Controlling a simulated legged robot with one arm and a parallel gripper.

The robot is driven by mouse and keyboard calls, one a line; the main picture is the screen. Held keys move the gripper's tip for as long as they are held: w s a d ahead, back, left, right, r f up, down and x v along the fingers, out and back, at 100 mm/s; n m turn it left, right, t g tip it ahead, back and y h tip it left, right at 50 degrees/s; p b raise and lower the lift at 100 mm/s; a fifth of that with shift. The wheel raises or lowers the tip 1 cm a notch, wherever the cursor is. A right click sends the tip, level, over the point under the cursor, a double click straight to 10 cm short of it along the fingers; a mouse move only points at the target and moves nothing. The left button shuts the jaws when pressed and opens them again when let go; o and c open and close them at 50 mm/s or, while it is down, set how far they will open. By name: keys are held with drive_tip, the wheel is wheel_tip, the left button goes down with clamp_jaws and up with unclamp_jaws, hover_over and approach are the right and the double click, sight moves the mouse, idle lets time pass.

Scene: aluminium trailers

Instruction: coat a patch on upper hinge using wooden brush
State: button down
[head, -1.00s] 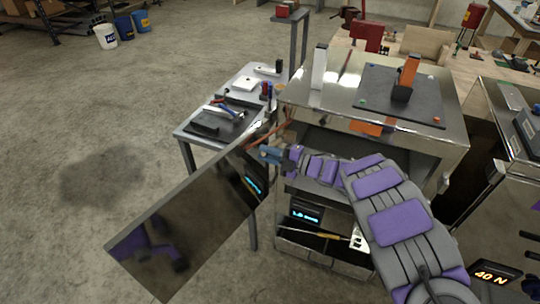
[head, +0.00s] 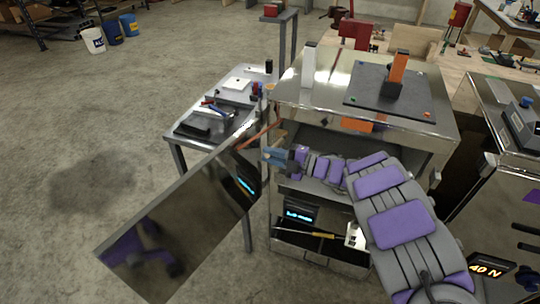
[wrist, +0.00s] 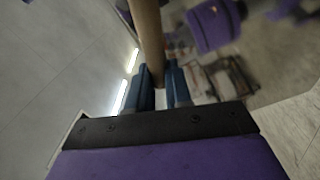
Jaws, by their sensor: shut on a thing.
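My gripper (head: 268,158) is at the left front edge of the steel cabinet (head: 282,205), by the top inner end of its open mirror-like door (head: 185,225). In the wrist view, the blue fingers (wrist: 160,90) are shut on the wooden brush (wrist: 148,38), whose tan handle runs up out of the picture. In the head view a small tan part of the brush (head: 279,136) shows above the fingers. The bristles cannot be made out. A thin reddish-brown strip (head: 254,138) lies along the door's top near the cabinet corner. The upper hinge itself cannot be made out clearly.
A grey side table (head: 205,140) with tools stands behind the door. A yellow-handled tool (head: 305,235) lies in the lower opening. Open floor lies left.

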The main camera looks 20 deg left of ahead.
drive_tip(key=s, duration=0.6)
drive_tip(key=shift+a+b, duration=0.3)
drive_tip(key=shift+b, duration=0.05)
drive_tip(key=s, duration=0.3)
drive_tip(key=shift+a, duration=0.1)
idle(0.4)
idle(0.6)
